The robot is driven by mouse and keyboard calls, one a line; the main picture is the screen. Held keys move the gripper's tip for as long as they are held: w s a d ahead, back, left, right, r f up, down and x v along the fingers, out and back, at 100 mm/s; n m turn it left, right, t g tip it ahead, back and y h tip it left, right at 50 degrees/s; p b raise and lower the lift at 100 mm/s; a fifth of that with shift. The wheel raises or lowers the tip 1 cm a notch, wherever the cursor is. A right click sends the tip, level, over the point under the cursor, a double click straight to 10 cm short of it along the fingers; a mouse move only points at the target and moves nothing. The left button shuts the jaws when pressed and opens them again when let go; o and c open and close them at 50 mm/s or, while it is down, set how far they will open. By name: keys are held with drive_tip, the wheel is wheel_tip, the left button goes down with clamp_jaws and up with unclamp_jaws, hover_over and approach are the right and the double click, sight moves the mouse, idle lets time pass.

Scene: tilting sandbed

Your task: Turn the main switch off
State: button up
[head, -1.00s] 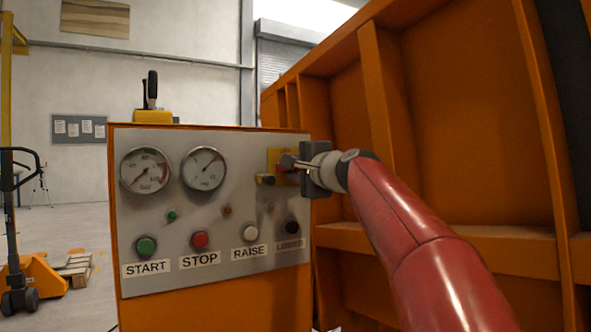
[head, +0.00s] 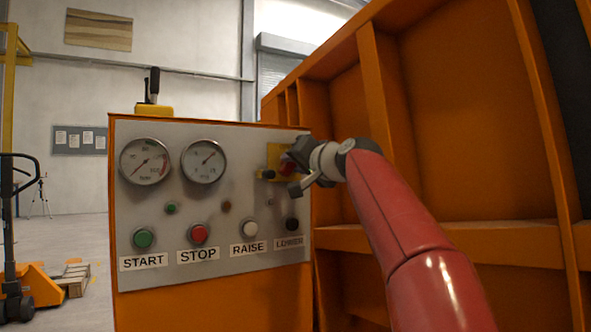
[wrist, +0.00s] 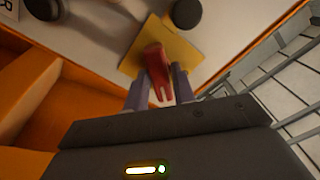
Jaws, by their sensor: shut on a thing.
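The main switch is a red handle (wrist: 156,70) on a yellow plate (wrist: 185,52) at the panel's upper right. In the wrist view the handle stands between my two fingers, and my gripper (wrist: 160,86) is shut on it. In the head view my gripper (head: 297,165) is at the yellow plate (head: 274,160), tilted, and covers much of the red handle (head: 286,167).
The grey control panel (head: 215,262) carries two gauges and the START (head: 143,238), STOP (head: 199,234), RAISE (head: 250,229) and LOWER (head: 292,224) buttons. A large orange ribbed structure (head: 450,120) stands close on the right.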

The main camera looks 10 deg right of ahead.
drive_tip(key=n+b, duration=0.1)
drive_tip(key=n, duration=0.3)
drive_tip(key=shift+f+n, duration=0.1)
drive_tip(key=shift+n, duration=0.2)
clamp_jaws()
drive_tip(key=shift+n+b, duration=0.35)
drive_tip(key=shift+n, duration=1.25)
drive_tip(key=o, duration=0.9)
unclamp_jaws()
drive_tip(key=shift+c, duration=0.2)
drive_tip(key=b+v, duration=0.3)
drive_tip(key=v, duration=0.4)
drive_tip(key=shift+s+b, duration=0.3)
drive_tip(key=shift+s, duration=0.05)
